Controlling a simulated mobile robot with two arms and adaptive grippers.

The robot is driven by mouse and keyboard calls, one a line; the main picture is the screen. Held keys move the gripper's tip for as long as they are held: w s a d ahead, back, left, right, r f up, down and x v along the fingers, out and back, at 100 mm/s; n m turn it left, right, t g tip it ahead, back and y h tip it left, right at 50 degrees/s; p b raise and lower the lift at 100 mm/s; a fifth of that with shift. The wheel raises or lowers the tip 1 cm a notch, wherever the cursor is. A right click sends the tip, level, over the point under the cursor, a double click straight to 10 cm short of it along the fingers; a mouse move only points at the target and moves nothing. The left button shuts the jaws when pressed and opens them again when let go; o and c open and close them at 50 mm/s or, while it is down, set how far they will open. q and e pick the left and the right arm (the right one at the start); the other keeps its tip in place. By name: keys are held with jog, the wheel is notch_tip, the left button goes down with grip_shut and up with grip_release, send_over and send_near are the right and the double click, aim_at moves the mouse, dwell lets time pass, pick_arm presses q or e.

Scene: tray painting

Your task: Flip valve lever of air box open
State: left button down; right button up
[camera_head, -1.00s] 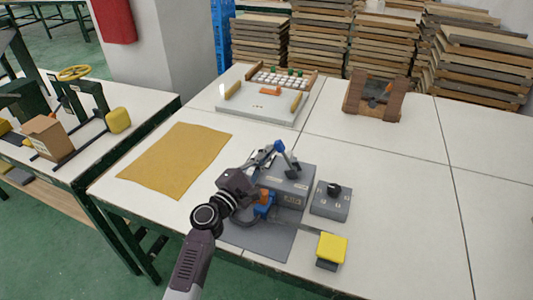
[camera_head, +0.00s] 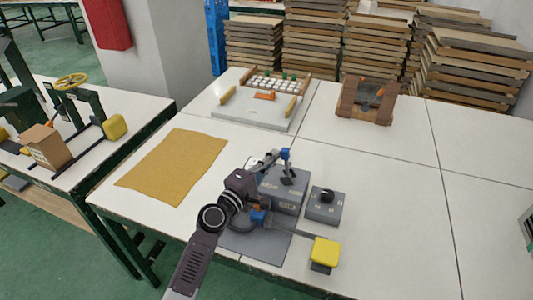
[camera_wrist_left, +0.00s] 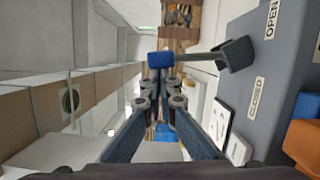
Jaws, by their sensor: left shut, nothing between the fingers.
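The grey air box (camera_head: 290,200) stands on the white table. Its valve lever has a dark pivot end (camera_head: 288,178) on the box and a blue tip (camera_head: 286,154) raised above it. My left gripper (camera_head: 274,155) is shut and empty, beside the left side of the blue tip. In the left wrist view the fingertips (camera_wrist_left: 163,76) are close against the blue tip (camera_wrist_left: 172,58); contact is hard to confirm. The OPEN label (camera_wrist_left: 271,18) and CLOSED label (camera_wrist_left: 257,98) show on the box (camera_wrist_left: 300,70). My right gripper is not in view.
A tan cloth (camera_head: 175,165) lies to the left. A tray (camera_head: 255,112) and a wooden stand (camera_head: 367,100) are farther back.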

aim_at(286, 153)
pick_arm(q)
jog(key=d+m+p, duration=0.1)
jog(key=d+r+m+p, duration=0.1)
jog(key=s+d+m+g+p, duration=0.1)
jog(key=p, duration=0.1)
jog(key=shift+r+y, duration=0.25)
jog(key=shift+y, duration=0.05)
jog(key=shift+s+d+f+m+p, duration=0.15)
jog(key=shift+d+m+p, duration=0.3)
jog(key=shift+d, duration=0.1)
jog(key=shift+s+d+f+m+p, duration=0.15)
jog(key=shift+d+m+p, duration=0.2)
jog(key=shift+d+m, duration=0.2)
jog(key=shift+s+d+f+m+p, duration=0.15)
jog(key=shift+d+m+p, duration=0.25)
jog(key=shift+d, duration=0.2)
